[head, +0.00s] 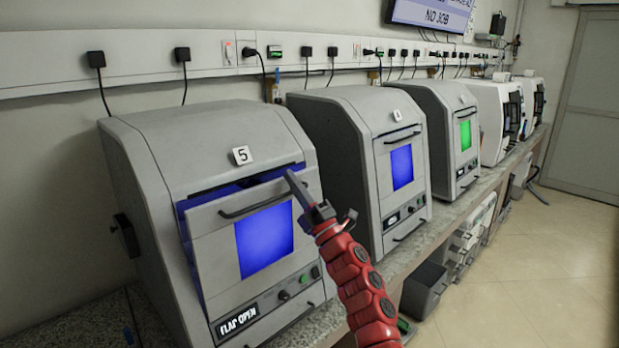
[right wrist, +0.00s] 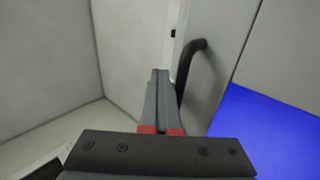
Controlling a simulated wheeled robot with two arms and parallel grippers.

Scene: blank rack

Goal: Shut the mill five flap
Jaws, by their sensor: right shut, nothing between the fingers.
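Mill five is the grey machine (head: 150,150) with a "5" label at the left of the head view. Its flap (head: 210,222) leans outward at the top, with a dark blue gap along its top and left edges. The flap has a black bar handle (head: 240,212) and a glowing blue window (head: 264,240); the display (head: 238,319) reads "FLAP OPEN". My right gripper (head: 291,176) is shut and empty at the flap's upper right corner. In the right wrist view its fingers (right wrist: 160,75) point along the flap beside the handle (right wrist: 188,75); contact is unclear. My left gripper is out of view.
A second grey mill (head: 345,135) stands close to the right of mill five, with a third mill (head: 435,110) and white machines (head: 492,112) farther along the bench. A dark bin (head: 425,288) sits below the bench. The floor (head: 530,270) at right is clear.

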